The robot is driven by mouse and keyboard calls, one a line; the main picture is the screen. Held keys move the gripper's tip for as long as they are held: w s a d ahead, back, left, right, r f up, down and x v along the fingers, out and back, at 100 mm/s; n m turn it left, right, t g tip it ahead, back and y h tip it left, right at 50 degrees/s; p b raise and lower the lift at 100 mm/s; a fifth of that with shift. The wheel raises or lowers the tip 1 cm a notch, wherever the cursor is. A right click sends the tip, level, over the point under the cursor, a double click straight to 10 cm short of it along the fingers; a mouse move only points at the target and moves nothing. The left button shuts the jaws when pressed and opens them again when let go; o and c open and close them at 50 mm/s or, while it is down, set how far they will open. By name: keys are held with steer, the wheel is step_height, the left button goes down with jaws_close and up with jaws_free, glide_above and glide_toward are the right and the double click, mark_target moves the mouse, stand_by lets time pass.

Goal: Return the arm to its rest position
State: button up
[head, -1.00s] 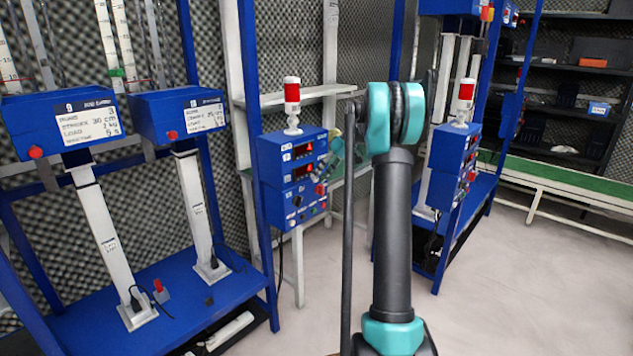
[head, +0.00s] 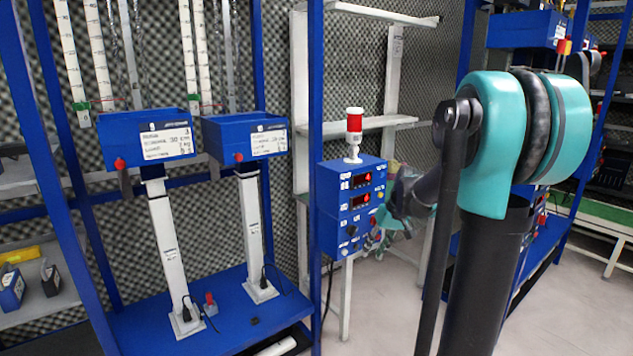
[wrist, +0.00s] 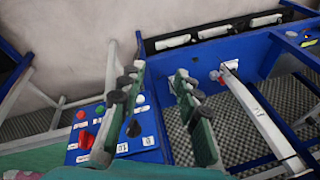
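My arm crosses the right half of the head view, with its large teal and black joint (head: 535,140) close to the camera. My gripper (head: 378,238), teal and dark, is small and partly hidden there, in front of or beside the blue control box (head: 345,205). In the wrist view my gripper (wrist: 158,78) has its two green fingers with dark pads spread apart. Nothing is between them. The control box with its coloured buttons (wrist: 88,138) lies behind the left finger in that view.
A red and white beacon (head: 354,135) tops the control box. To the left stands a blue frame with two labelled blue boxes (head: 150,140) on white posts over a blue base plate (head: 225,315). A second blue rig is partly behind my arm. Pale floor (head: 575,310) is open at lower right.

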steer(key=s+f+h, duration=0.1)
steer(key=s+f, duration=0.2)
steer(key=s, duration=0.4)
steer(key=s+f+m+t+h, duration=0.1)
steer(key=s+f, duration=0.3)
steer(key=s, duration=0.4)
steer(key=s+d+f+m+t+h, duration=0.1)
steer(key=s+f, duration=0.2)
steer(key=s, duration=0.4)
steer(key=shift+s+f, duration=0.25)
steer(key=shift+s, duration=0.05)
steer(key=shift+d, duration=0.1)
